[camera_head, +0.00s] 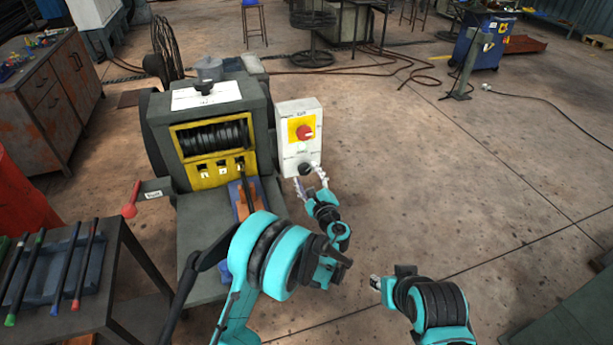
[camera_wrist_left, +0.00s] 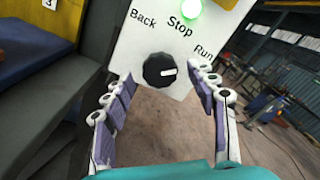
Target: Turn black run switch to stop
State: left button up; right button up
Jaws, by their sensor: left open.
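The black run switch (camera_wrist_left: 158,70) is a round knob low on a white control box (camera_head: 293,125). In the left wrist view its white mark points right, toward the "Run" label; "Back" and "Stop" are printed to the left and above. In the head view the knob (camera_head: 305,169) shows at the box's lower end. My left gripper (camera_head: 309,181) is open, its two fingers on either side of the knob and apart from it in the left wrist view. My right gripper (camera_head: 376,284) is at the lower right, away from the box; its fingers are too unclear to read.
A red stop button (camera_head: 304,132) on a yellow plate sits higher on the box. A green lamp (camera_wrist_left: 187,9) glows above "Stop". The capstan machine (camera_head: 209,130) stands left of the box. A red-handled lever (camera_head: 130,201) juts from its left side.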

pick_arm(q)
jog(key=shift+x, duration=0.85)
jog(key=c, duration=1.2)
jog(key=shift+o, duration=0.2)
jog(key=shift+n, duration=0.4)
jog(key=n, duration=0.4)
jog(key=shift+n, duration=0.3)
jog(key=n, duration=0.4)
jog(key=shift+n, duration=0.3)
